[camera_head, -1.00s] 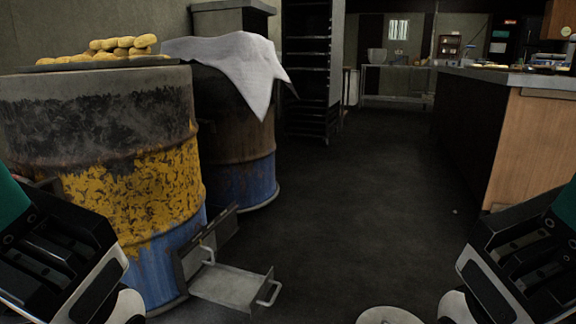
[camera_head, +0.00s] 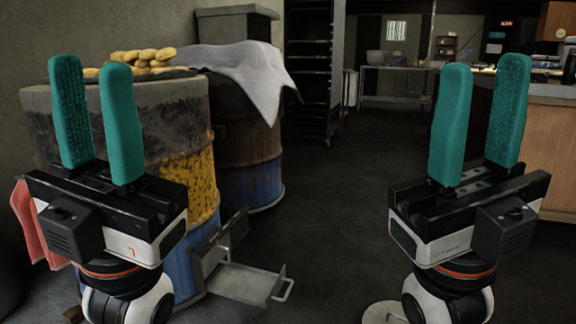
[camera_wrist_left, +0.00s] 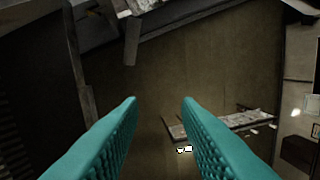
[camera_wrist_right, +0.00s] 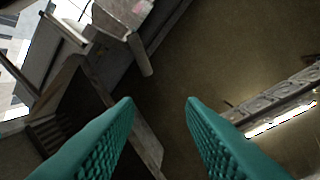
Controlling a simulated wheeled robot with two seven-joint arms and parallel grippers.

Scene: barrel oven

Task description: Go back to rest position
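My left gripper (camera_head: 92,68) points upward at the left of the head view, in front of the painted barrel. Its two teal fingers stand apart with nothing between them. The left wrist view shows the same open fingers (camera_wrist_left: 160,102) against the ceiling. My right gripper (camera_head: 484,65) points upward at the right of the head view, in front of the counter. Its teal fingers are also apart and empty, as the right wrist view shows (camera_wrist_right: 160,102).
A barrel oven (camera_head: 205,180) with bread (camera_head: 150,55) on top stands at left, its low metal drawer (camera_head: 245,283) pulled out. A second barrel (camera_head: 250,165) carries a white cloth (camera_head: 240,75). A wooden counter (camera_head: 555,150) stands at right. The floor (camera_head: 335,200) between is clear.

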